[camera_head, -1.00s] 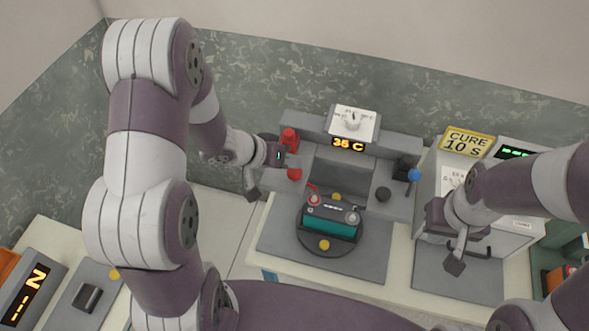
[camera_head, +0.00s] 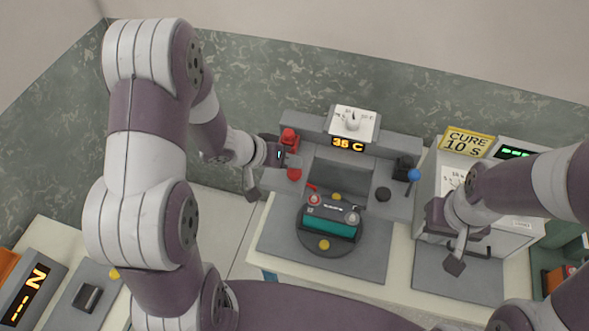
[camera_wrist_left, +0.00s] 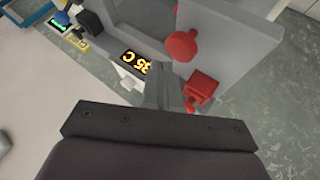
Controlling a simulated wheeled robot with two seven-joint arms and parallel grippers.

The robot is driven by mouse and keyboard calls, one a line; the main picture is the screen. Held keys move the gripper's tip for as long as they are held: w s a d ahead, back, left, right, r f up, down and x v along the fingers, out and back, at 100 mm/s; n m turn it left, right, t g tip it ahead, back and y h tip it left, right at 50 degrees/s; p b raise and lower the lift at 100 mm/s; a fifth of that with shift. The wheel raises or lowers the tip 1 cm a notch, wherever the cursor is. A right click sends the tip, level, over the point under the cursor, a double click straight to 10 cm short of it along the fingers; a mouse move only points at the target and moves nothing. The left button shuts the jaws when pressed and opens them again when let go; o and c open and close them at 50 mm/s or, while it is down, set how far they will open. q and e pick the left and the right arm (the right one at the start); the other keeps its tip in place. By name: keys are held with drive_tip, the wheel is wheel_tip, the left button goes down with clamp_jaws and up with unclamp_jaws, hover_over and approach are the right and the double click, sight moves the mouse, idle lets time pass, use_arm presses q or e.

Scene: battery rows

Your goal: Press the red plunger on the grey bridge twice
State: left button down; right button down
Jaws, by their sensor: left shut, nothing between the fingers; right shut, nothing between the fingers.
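The grey bridge (camera_head: 318,153) stands at the back of the table with a lit "35 C" display (camera_head: 347,144). On its left side is a round red knob (camera_head: 295,173), which looks like the plunger; it also shows in the left wrist view (camera_wrist_left: 181,45). A red block (camera_head: 289,138) stands behind it, also in the left wrist view (camera_wrist_left: 201,88). My left gripper (camera_head: 290,158) is shut and empty beside these red parts; its grey fingers (camera_wrist_left: 165,85) show in the wrist view. Contact with the knob cannot be told. My right gripper (camera_head: 436,220) is shut, its fingertips unclear.
A teal battery (camera_head: 330,225) sits on a dark round plate in front of the bridge. A white unit (camera_head: 515,229) with a yellow "CURE 10 S" sign (camera_head: 467,142) stands right.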

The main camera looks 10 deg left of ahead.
sight(290, 173)
use_arm(q)
drive_tip(key=shift+f, duration=0.15)
drive_tip(key=shift+f, duration=0.3)
drive_tip(key=shift+f+b, duration=0.55)
drive_tip(key=shift+f, duration=0.45)
idle(1.1)
drive_tip(key=shift+s+r, duration=0.1)
drive_tip(key=shift+r, duration=0.05)
drive_tip(key=shift+r+p, duration=1.3)
drive_tip(key=shift+p, duration=0.4)
wheel_tip(290, 173, up, 5)
drive_tip(key=p, duration=0.6)
drive_tip(key=shift+r, duration=0.1)
